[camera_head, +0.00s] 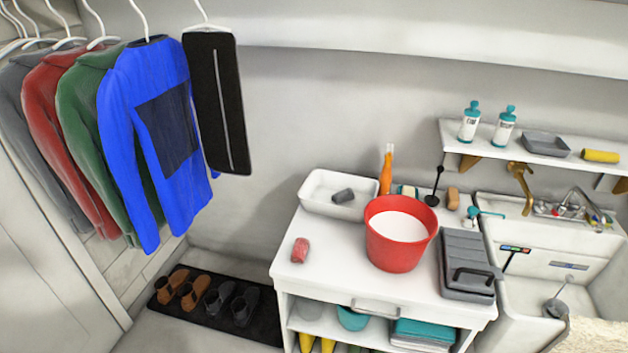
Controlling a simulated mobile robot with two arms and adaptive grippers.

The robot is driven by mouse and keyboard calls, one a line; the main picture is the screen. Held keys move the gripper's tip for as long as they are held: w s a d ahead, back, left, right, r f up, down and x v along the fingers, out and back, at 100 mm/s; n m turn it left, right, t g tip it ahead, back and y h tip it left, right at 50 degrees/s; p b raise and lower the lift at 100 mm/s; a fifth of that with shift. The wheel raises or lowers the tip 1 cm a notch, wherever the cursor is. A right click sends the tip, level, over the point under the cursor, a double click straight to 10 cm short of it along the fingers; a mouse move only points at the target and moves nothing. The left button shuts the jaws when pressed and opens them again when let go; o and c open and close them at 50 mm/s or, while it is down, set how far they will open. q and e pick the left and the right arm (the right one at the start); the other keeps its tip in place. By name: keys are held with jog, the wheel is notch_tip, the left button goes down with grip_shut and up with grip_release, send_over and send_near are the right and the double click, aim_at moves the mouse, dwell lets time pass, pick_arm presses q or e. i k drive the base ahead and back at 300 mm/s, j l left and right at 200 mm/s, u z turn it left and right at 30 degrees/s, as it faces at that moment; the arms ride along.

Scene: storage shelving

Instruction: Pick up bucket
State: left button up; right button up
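A red bucket (393,254) with a white inside stands upright on the white cabinet top (335,276), near its middle. Nothing is touching it from my side. Neither of my grippers shows in the head view.
Around the bucket are a white tray (316,205) with a dark block, a red item (300,250), an orange bottle (386,174) and a grey case (466,262). A sink (540,255) adjoins at right. Hanging clothes (140,140) and a shoe mat (262,331) are at left.

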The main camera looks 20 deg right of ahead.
aim_at(399, 229)
jog(key=z, duration=1.3)
